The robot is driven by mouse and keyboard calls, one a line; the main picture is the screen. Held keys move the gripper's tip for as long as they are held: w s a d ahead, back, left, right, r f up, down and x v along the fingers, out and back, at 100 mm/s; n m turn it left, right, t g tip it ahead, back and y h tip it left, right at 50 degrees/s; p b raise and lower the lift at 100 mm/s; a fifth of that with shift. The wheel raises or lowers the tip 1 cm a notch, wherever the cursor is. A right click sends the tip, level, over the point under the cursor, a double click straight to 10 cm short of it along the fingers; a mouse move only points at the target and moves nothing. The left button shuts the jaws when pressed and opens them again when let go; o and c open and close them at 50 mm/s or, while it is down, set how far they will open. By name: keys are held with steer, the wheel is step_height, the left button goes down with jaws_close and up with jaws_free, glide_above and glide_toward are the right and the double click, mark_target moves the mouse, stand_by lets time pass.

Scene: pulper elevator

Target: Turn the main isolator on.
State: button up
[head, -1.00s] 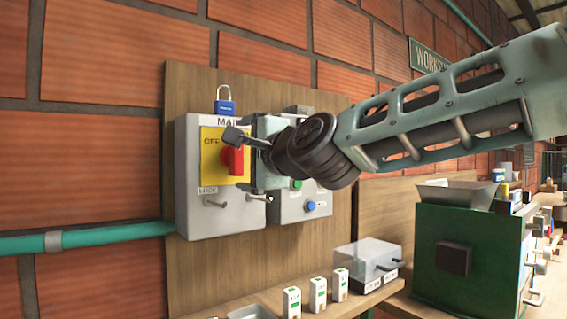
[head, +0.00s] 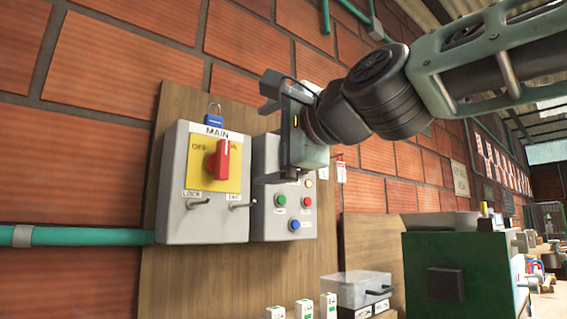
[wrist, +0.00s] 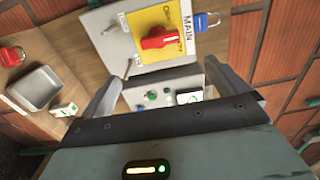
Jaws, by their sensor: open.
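The main isolator (head: 203,224) is a grey wall box labelled MAIN, with a yellow plate (head: 199,180). Its red rotary handle (head: 221,160) stands about upright; OFF reads at its upper left, and the handle partly hides the lettering at upper right. In the wrist view the handle (wrist: 166,38) lies across the picture, towards the MAIN label. My gripper (head: 264,132) is open and empty, right of the handle and apart from it, in front of the neighbouring button box. In the wrist view the isolator shows beyond my open fingers (wrist: 163,82).
A blue padlock (head: 213,120) hangs above the isolator, and two metal levers (head: 199,204) stick out below its plate. The button box (head: 286,229) is close on the right. A green machine (head: 450,250) and a clear-lidded box (head: 360,288) stand lower right.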

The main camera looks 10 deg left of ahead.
steer(key=shift+b+v, duration=1.45)
steer(key=shift+v, duration=0.25)
steer(key=shift+f, duration=0.15)
steer(key=s+d+f+n+g+h, duration=0.2)
steer(key=d+f+n+g+h, duration=0.15)
steer(key=f, duration=1.35)
steer(key=s+d+f+n+g+h, duration=0.25)
steer(key=f+n, duration=0.25)
steer(key=f, duration=1.2)
steer(key=s+d+f+n+g+h, duration=0.6)
steer(key=s+d+f+n+h, duration=0.15)
steer(key=s+d+f, duration=0.9)
step_height(320, 180, up, 18)
steer(key=w+p, duration=0.1)
steer(key=p, duration=2)
steer(key=shift+w+a, duration=0.2)
steer(key=shift+w, duration=0.2)
